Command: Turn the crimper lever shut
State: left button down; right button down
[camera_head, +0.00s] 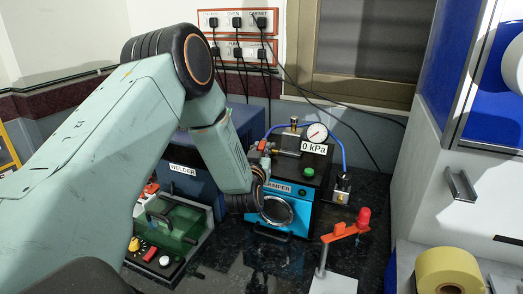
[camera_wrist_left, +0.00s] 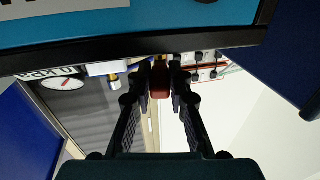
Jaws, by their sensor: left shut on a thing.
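The crimper (camera_head: 319,170) is a blue and black box with a partly hidden label, a green button and a round front window. A gauge (camera_head: 317,133) reading 0 kPa stands on top. My left arm comes down in front of its left side, hiding part of it. In the left wrist view my left gripper (camera_wrist_left: 160,82) is shut on a small red piece (camera_wrist_left: 160,78), which looks like the lever's grip; the crimper's blue face (camera_wrist_left: 130,27) fills the top. In the head view the fingertips are mostly hidden. My right gripper is not in view.
A blue welder (camera_head: 183,169) stands behind my arm, with a green-lidded device (camera_head: 172,225) in front. A stand with an orange arm and red knob (camera_head: 363,218) is right of the crimper. A yellow roll (camera_head: 450,270) sits at front right. Black counter shows between.

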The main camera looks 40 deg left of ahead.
pick_arm(q)
jog(key=shift+s+a+r+m+t+h+p, duration=0.15)
jog(key=shift+a+m+t+h+p, duration=0.25)
jog(key=shift+m+h+p, duration=0.4)
jog(key=shift+a+m+t+h+p, duration=0.25)
jog(key=shift+m+t+h+p, duration=0.3)
jog(key=shift+h, duration=0.75)
jog(key=c, duration=1.2)
grip_release()
jog(key=shift+s, duration=0.15)
jog(key=v, duration=1.2)
jog(key=shift+r, duration=0.1)
